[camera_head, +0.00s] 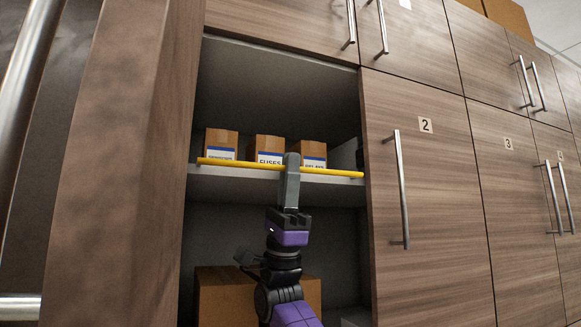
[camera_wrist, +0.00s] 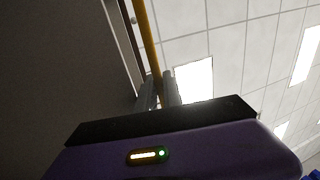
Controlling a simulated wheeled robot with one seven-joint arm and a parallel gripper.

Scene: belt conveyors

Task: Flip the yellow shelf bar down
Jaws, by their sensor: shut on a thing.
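The yellow shelf bar (camera_head: 222,162) runs across the front of the open cabinet's upper shelf, nearly level, in front of several small boxes. My gripper (camera_head: 290,160) reaches up to the middle of the bar, and its fingers are shut on it. In the wrist view the yellow bar (camera_wrist: 151,35) runs up from between the two grey fingertips (camera_wrist: 161,78). The fingers hide a short middle piece of the bar.
Small cardboard boxes with labels, one reading FUSES (camera_head: 269,150), stand on the shelf (camera_head: 232,177) behind the bar. A larger box (camera_head: 225,295) sits below. Closed wood doors with handles, such as door 2 (camera_head: 450,200), are at the right. A wood panel (camera_head: 110,170) stands at the left.

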